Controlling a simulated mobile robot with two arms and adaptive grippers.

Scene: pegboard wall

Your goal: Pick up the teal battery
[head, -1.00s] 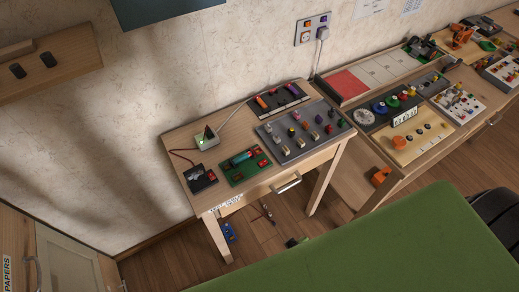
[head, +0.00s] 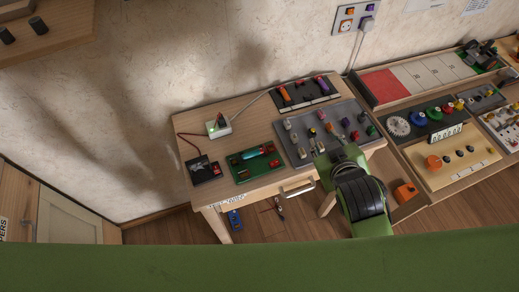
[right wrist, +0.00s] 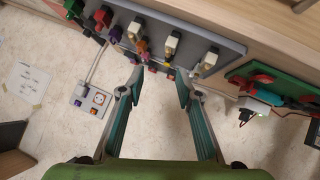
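The teal battery (head: 252,153) lies in a green holder (head: 243,177) with red parts on the small wooden table, left of the grey board. In the right wrist view the teal battery (right wrist: 265,97) shows at the right, in the green holder (right wrist: 242,71). My right gripper (right wrist: 158,80) is open and empty, its two fingers apart below the edge of the grey board in that view. The battery lies to the right of both fingers there. In the head view my right arm is over the front of the grey board and hides the fingertips. My left gripper is not in view.
The grey board (head: 298,156) carries several upright knobs and switches. Behind it is a dark tray (head: 307,102) with orange and purple pieces. A white box with a green light (head: 217,128) and a black meter (head: 203,169) stand left. More panels fill the right bench.

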